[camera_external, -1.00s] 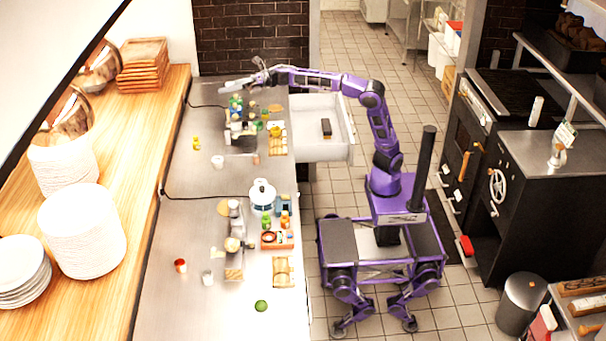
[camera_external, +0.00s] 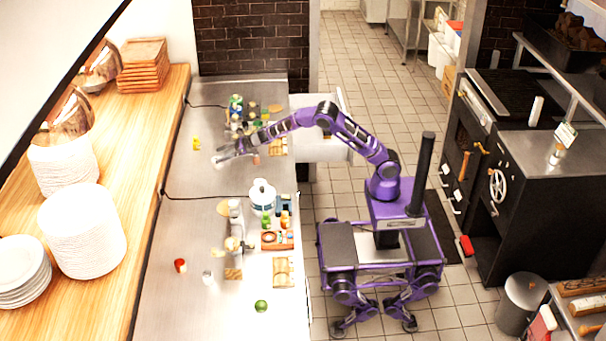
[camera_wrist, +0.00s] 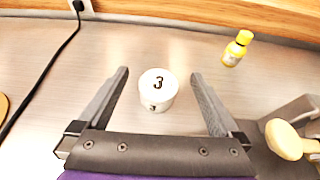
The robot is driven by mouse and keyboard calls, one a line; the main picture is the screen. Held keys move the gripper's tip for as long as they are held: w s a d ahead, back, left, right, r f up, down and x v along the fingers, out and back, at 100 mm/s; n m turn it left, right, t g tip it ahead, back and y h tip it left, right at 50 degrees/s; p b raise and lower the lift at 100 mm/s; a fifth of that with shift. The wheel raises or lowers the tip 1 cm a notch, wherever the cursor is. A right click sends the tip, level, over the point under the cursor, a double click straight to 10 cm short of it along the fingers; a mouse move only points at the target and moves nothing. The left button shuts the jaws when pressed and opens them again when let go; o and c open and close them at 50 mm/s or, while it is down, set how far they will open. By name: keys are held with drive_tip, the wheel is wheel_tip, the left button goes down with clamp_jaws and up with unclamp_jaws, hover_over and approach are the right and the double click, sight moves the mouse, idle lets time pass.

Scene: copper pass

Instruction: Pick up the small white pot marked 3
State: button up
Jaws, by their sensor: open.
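The small white pot marked 3 (camera_wrist: 157,95) stands upright on the steel counter in the wrist view. My gripper (camera_wrist: 160,82) is open, with one finger on each side of the pot and a clear gap to both. The pot is empty of any hold. In the external view my gripper (camera_external: 220,157) is low over the counter, and the pot is hard to make out there beside the fingers.
A yellow bottle (camera_wrist: 237,48) stands beyond the right finger. A pale round-topped item (camera_wrist: 284,139) is close at right. A black cable (camera_wrist: 52,75) runs along the left. Bottles and jars (camera_external: 236,108) stand behind my arm. Counter around the pot is clear.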

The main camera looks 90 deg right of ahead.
wheel_tip(320, 180, down, 4)
drive_tip(key=shift+f+b, duration=0.1)
drive_tip(key=shift+b, duration=0.2)
drive_tip(key=shift+w+f, duration=0.1)
drive_tip(key=shift+w, duration=0.95)
drive_tip(key=shift+w+f, duration=0.15)
drive_tip(key=shift+w, duration=0.2)
drive_tip(key=c, duration=1.6)
